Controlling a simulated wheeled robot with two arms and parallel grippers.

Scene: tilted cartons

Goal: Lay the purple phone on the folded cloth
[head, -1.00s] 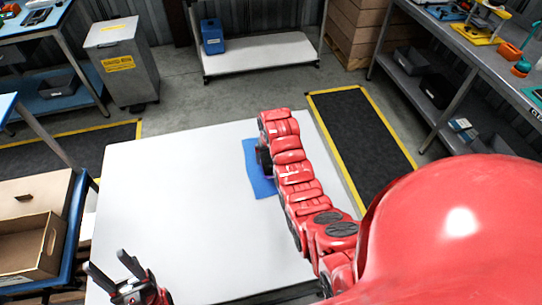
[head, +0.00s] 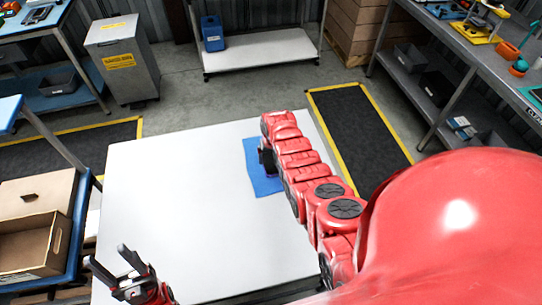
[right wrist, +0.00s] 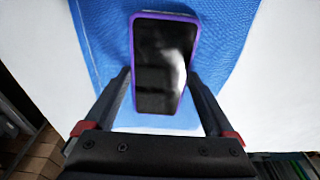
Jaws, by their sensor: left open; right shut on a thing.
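The phone (right wrist: 163,48), with a dark screen and purple rim, lies between the fingers of my right gripper (right wrist: 158,76) in the right wrist view. The gripper is shut on it, screen facing the camera. The blue folded cloth (right wrist: 105,35) is directly behind the phone; I cannot tell whether they touch. In the head view the cloth (head: 267,186) lies on the white table, partly covered by my right arm, and the phone is mostly hidden. My left gripper (head: 108,262) is open and empty over the table's front left.
The white table (head: 180,195) is bare to the left of the cloth. An open cardboard box (head: 32,245) stands on a blue-framed stand at the left. A black mat with yellow edges (head: 358,135) lies on the floor beyond the table's right side.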

